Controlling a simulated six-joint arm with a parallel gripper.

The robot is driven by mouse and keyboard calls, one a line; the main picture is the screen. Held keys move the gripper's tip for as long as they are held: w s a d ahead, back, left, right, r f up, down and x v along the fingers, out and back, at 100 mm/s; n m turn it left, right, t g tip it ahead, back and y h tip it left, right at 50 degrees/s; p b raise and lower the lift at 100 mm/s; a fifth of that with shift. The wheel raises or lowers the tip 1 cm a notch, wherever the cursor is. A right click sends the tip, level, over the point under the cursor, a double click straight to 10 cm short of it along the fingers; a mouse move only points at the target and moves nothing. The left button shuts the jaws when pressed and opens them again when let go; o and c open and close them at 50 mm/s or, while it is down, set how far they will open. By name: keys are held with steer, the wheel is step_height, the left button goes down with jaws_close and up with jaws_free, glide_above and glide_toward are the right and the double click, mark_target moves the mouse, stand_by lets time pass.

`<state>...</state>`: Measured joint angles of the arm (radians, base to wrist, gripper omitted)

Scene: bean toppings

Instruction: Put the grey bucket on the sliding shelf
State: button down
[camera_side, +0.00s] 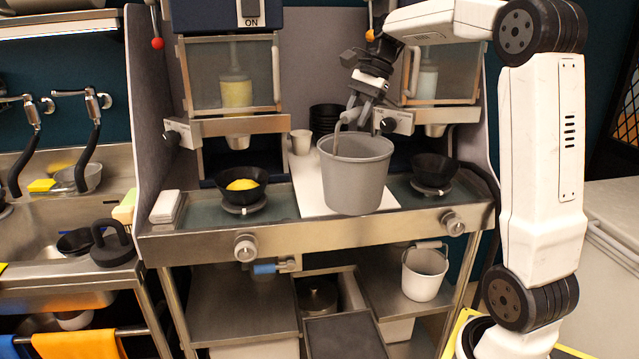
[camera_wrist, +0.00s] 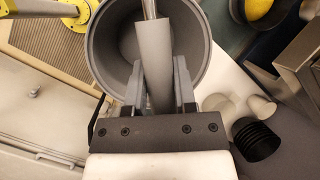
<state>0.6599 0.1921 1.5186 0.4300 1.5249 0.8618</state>
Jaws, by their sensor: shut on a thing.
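The large grey bucket (camera_side: 355,180) is upright over the front of the white board in the middle of the counter. I cannot tell whether its base touches the board. My gripper (camera_side: 360,112) is above the bucket's rim, shut on its handle. In the wrist view, my gripper (camera_wrist: 157,95) has the grey handle grip (camera_wrist: 153,50) between its fingers, with the open, empty-looking bucket (camera_wrist: 100,48) behind. Below the counter, a dark grey flat panel (camera_side: 345,335) sticks out at the middle front; it looks like the sliding shelf.
A black bowl with yellow food (camera_side: 242,186) stands left of the bucket, an empty black bowl (camera_side: 434,170) right. Black stacked bowls (camera_side: 325,118) and a white cup (camera_side: 301,141) are behind. A smaller white bucket (camera_side: 424,272) stands on the lower right shelf; the lower left shelf (camera_side: 240,305) is clear.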

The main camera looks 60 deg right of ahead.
steer(key=w+a+f+n+g+h, duration=0.1)
steer(key=a+f+n+g, duration=0.2)
steer(key=a+f+n, duration=0.9)
steer(key=a+f+n+g+h, duration=0.1)
steer(key=a+f+n+g, duration=0.55)
steer(key=f, duration=0.95)
steer(key=s+d+f+m+t, duration=0.5)
steer(key=s+d+m, duration=0.1)
steer(key=m, duration=0.5)
steer(key=s+d+f+m+t+y, duration=0.1)
steer(key=s+d+f+m+t, duration=0.4)
steer(key=s+m, duration=0.4)
steer(key=shift+s+d+f+m+t, duration=0.25)
steer(key=shift+d+m+t, duration=0.45)
steer(key=shift+m, duration=0.65)
steer(key=shift+d, duration=0.1)
steer(key=shift+w, duration=0.1)
